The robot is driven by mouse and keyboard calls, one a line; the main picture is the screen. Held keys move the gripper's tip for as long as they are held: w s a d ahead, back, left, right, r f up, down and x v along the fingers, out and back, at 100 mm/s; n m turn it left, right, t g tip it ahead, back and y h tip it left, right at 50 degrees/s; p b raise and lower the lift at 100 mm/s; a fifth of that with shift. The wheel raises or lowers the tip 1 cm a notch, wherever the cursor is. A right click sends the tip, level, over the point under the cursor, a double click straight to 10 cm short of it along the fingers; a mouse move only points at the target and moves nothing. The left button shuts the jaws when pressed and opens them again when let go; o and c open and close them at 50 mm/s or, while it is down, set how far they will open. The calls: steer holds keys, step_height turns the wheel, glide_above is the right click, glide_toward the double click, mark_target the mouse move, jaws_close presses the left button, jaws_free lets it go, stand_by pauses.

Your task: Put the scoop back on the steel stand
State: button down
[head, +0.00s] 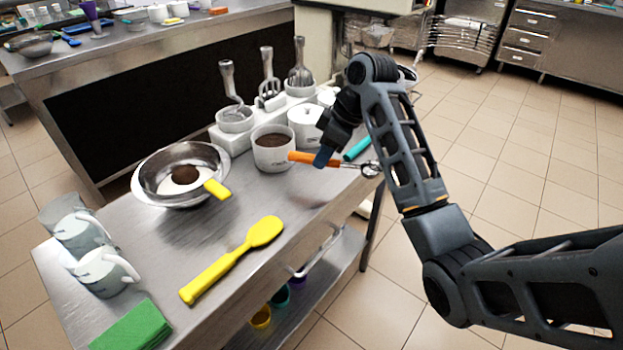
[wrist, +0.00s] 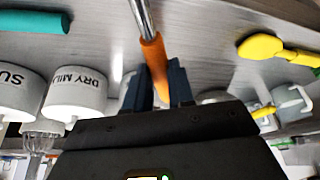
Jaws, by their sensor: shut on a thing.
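The scoop has an orange handle (head: 302,158) and a metal shaft ending in a small round metal head (head: 371,169). My gripper (head: 324,156) is shut on the handle, over the right part of the steel table. In the wrist view the orange handle (wrist: 154,62) lies between my two fingers (wrist: 160,85), and the shaft runs out of the top of the picture. I cannot tell how far the scoop is above the table. A pale rack (head: 238,142) holds several upright steel utensils at the table's back; I cannot tell whether it is the steel stand.
A brown-filled white pot (head: 272,160) and a white canister (head: 302,133) stand close behind my gripper. A teal handle (head: 357,148) lies nearby. A steel bowl (head: 150,180), yellow spoon (head: 232,259), mugs (head: 105,271) and green block (head: 130,327) occupy the left and front. The table's right-front is clear.

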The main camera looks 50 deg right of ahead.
mark_target(311, 159)
steer(key=shift+w+a+f, duration=0.85)
steer(key=shift+w+a, duration=0.15)
steer(key=shift+w, duration=0.1)
steer(key=shift+f, duration=2.05)
steer(key=shift+f, duration=0.15)
steer(key=c, duration=1)
jaws_free()
steer(key=shift+o, duration=0.2)
steer(key=p+v, duration=0.1)
steer(key=v, duration=1)
steer(key=shift+w+r, duration=0.1)
steer(key=shift+r, duration=0.2)
steer(key=shift+s+r+p, duration=0.25)
steer(key=shift+r+p, duration=0.15)
steer(key=shift+p, duration=0.15)
